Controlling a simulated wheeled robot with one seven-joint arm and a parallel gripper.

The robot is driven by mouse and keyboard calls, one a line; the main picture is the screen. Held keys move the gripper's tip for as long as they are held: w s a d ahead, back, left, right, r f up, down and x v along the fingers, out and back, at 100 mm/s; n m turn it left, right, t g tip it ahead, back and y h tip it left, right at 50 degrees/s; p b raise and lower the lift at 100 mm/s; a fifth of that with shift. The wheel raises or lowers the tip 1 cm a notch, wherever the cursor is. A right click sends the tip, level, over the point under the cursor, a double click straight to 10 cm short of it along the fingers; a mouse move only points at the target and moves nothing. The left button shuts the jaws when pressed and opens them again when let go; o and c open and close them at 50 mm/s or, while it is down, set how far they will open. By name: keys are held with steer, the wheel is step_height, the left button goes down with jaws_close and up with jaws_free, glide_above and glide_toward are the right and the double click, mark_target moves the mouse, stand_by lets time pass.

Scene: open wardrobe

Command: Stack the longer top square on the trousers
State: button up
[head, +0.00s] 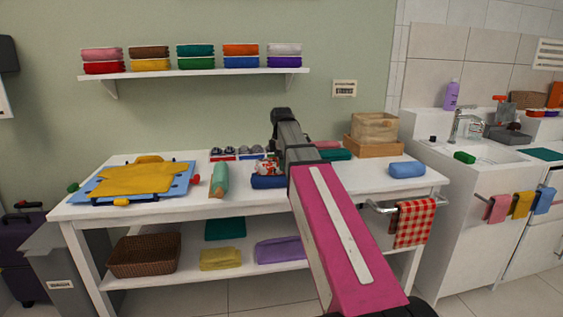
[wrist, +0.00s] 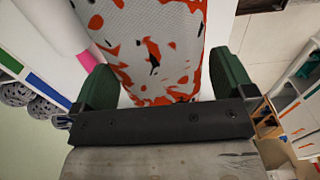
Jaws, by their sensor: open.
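In the wrist view a patterned cloth (wrist: 155,55), white-grey with orange-red and black patches, lies between the two green fingers of my gripper (wrist: 163,82). The fingers stand apart, and I cannot tell whether they touch it. In the head view a small red-and-white patterned piece (head: 266,166) sits above a dark blue folded piece (head: 268,182), beside my arm. My fingertips are not clear there. A teal folded piece (head: 336,154) and a pink one (head: 327,145) lie behind my arm, partly hidden. I cannot tell which folded piece is the trousers.
A yellow garment (head: 147,178) lies on a blue board (head: 95,190) at the table's left. A shelf (head: 190,73) hangs above.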

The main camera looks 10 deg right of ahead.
steer(key=shift+r, duration=4.5)
